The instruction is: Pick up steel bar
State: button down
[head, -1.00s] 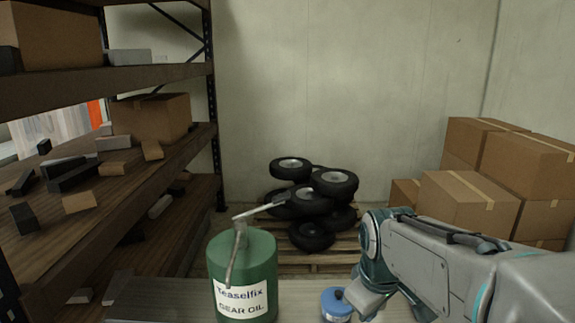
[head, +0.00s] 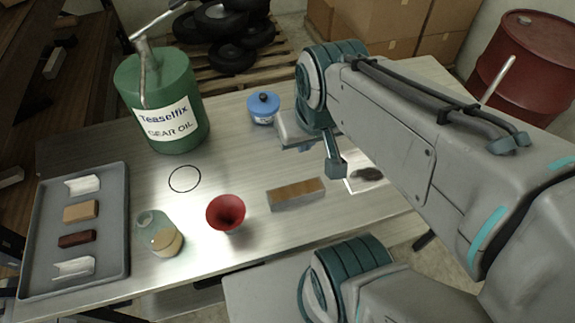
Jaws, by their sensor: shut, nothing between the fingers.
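A short bar (head: 296,194) with shiny grey metal sides and a brownish top lies flat on the light table, right of a red funnel. It is the likeliest steel bar in view, though its brown top leaves this unsure. My gripper (head: 335,168) hangs from my arm above the table, above and to the right of the bar in the picture. It is shut and empty, and apart from the bar. My arm hides part of the table's right side.
A grey tray (head: 123,225) with several small pieces lies at the left. A green gear oil can (head: 188,90), a blue lidded pot (head: 262,108), the red funnel (head: 226,212) and a small yellowish round container (head: 167,241) stand on the table. A red drum (head: 520,65) is behind.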

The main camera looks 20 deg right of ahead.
aim_at(289, 194)
jog(key=k, duration=1)
jog(key=u, duration=1.05)
jog(key=i, duration=0.85)
jog(key=z, duration=1.65)
